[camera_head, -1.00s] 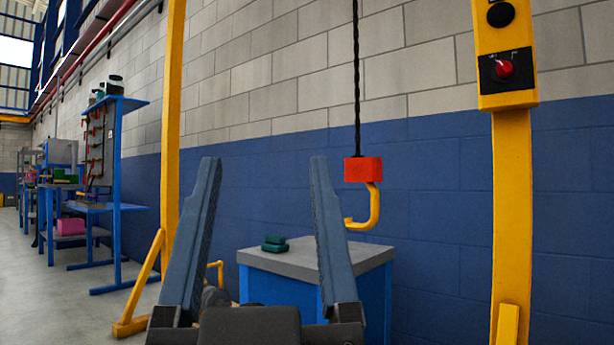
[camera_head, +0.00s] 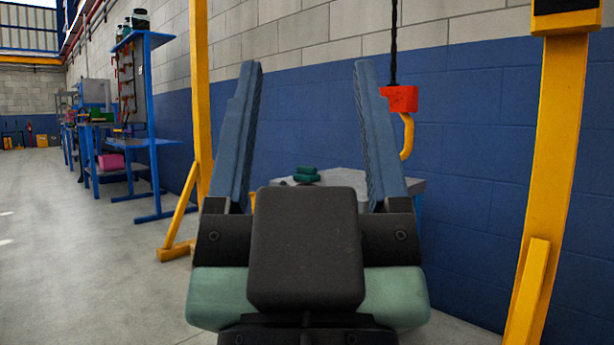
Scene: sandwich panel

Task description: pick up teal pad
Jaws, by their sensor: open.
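The teal pad (camera_head: 306,175) lies on the grey top of a blue-sided table (camera_head: 345,181). It looks like two small dark teal pieces, one on top of the other. My gripper (camera_head: 309,68) is open, with its two long blue-grey fingers pointing up and spread apart. The pad shows between the fingers in the picture, farther off than my gripper, and nothing is held. My gripper's dark body hides most of the table's front and lower part.
A red hoist block (camera_head: 400,98) with a yellow hook (camera_head: 407,136) hangs at the table's right. Yellow posts stand left (camera_head: 201,90) and right (camera_head: 556,150). Blue workbenches (camera_head: 150,142) line the left wall. The grey floor (camera_head: 70,250) at left is clear.

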